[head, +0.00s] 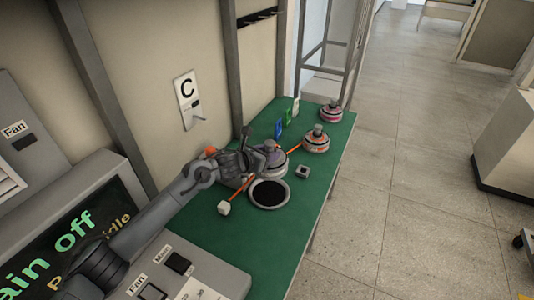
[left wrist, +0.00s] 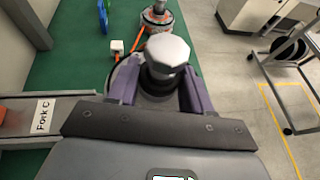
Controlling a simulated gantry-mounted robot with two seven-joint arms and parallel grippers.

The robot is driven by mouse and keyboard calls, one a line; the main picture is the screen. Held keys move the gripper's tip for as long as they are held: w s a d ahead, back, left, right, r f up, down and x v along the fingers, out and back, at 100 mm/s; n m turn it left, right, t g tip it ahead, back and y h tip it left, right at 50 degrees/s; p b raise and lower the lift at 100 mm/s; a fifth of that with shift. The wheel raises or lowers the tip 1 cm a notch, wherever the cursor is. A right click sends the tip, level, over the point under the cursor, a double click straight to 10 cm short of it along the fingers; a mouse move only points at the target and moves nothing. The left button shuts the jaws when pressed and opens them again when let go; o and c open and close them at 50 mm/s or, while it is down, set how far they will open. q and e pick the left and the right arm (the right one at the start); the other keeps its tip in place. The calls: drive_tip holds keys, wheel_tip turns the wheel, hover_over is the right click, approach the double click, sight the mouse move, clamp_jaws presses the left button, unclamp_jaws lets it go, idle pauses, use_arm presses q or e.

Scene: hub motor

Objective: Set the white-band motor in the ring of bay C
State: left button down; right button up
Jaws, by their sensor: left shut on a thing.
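My left gripper (head: 255,158) is shut on a motor (head: 279,165) just behind the bay's ring (head: 256,203), a pale round rim with a dark centre on the green bench. The left wrist view shows the purple fingers of this gripper (left wrist: 160,97) on both sides of the motor's grey shaft with its faceted head (left wrist: 168,55). The fingers and shaft head hide most of the motor, and I cannot make out its band colour. A wall sign with a C (head: 187,98) hangs above the bay. My right gripper is out of view.
Two more motors (head: 316,139) (head: 331,113) stand farther along the bench. An orange cable (head: 294,150), a white block (head: 224,208) and a small grey square part (head: 302,171) lie near the ring. Coloured cards (head: 279,128) stand behind. A "Fork C" label (left wrist: 43,115) is at left.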

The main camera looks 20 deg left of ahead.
use_arm(q)
wheel_tip(320, 180, down, 8)
drive_tip(key=b, duration=0.6)
drive_tip(key=shift+f+b, duration=0.1)
drive_tip(key=shift+b, duration=0.2)
drive_tip(key=shift+f+b, duration=0.55)
drive_tip(key=shift+f, duration=0.25)
drive_tip(key=shift+w+f, duration=0.1)
drive_tip(key=shift+f, duration=0.15)
drive_tip(key=shift+f+b, duration=0.5)
drive_tip(key=shift+b, duration=0.2)
drive_tip(key=shift+f+b, duration=0.35)
drive_tip(key=shift+f, duration=0.1)
drive_tip(key=shift+f, duration=0.25)
drive_tip(key=shift+f+b, duration=0.5)
drive_tip(key=shift+b, duration=0.05)
idle(0.3)
